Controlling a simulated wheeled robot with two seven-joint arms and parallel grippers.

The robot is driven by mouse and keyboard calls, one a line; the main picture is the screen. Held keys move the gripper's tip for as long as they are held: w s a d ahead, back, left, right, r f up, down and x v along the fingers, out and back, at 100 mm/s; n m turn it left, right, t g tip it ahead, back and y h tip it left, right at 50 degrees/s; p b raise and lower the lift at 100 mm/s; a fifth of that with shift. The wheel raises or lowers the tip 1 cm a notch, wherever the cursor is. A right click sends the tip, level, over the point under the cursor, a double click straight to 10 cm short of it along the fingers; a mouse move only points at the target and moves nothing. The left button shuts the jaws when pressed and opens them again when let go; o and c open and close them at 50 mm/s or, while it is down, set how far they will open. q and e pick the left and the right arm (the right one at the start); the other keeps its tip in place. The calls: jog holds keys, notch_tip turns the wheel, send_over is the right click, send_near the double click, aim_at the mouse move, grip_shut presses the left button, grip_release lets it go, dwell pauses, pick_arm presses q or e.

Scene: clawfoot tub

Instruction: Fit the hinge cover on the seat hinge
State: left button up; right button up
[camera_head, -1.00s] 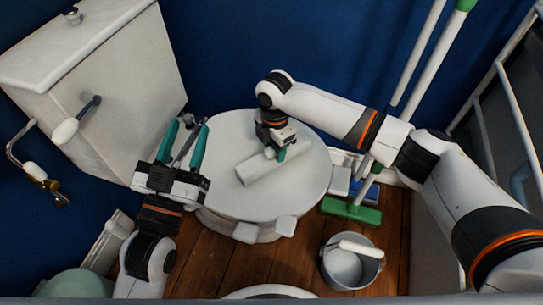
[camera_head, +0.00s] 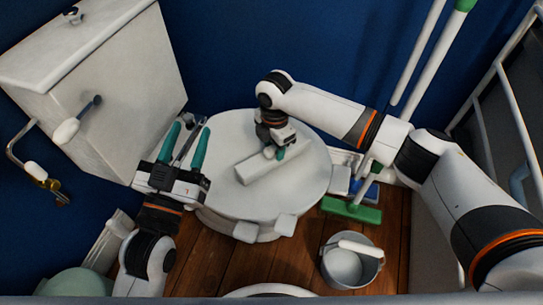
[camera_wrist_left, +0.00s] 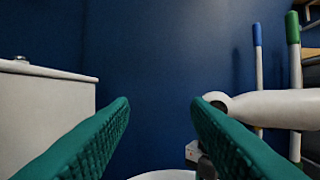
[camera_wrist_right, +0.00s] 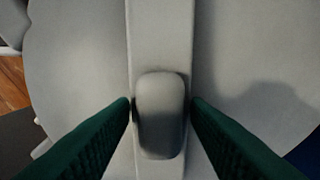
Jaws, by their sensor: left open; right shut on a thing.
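The hinge cover, a long pale bar (camera_head: 262,168), lies on the round white seat lid (camera_head: 312,180). In the right wrist view the bar (camera_wrist_right: 160,35) runs up the picture, with a rounded raised grip (camera_wrist_right: 160,112) on it. My right gripper (camera_head: 275,153) is shut on that grip from above, one green finger on each side. Two small pale blocks, apparently the seat hinge (camera_head: 246,231), stand at the lid's near edge. My left gripper (camera_head: 186,142) is open and empty, left of the lid; its spread fingers also show in the left wrist view (camera_wrist_left: 160,110).
A white cistern (camera_head: 110,75) with a lever stands at the upper left. A grey bucket (camera_head: 350,268) stands on the wooden floor at lower right, near a green broom head (camera_head: 352,210). Mop poles lean against the blue wall. The lid's right part is clear.

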pick_arm(q)
jog(key=shift+w+f+g, duration=0.1)
jog(key=shift+f+g, duration=0.2)
jog(key=shift+f, duration=0.1)
pick_arm(e)
jog(key=shift+r, duration=0.1)
pick_arm(q)
jog(key=shift+a+f+g+y+p, duration=0.15)
jog(key=shift+f+g+y+p, duration=0.25)
jog(key=shift+f+g, duration=0.6)
pick_arm(e)
jog(key=shift+r, duration=0.3)
dwell(0.6)
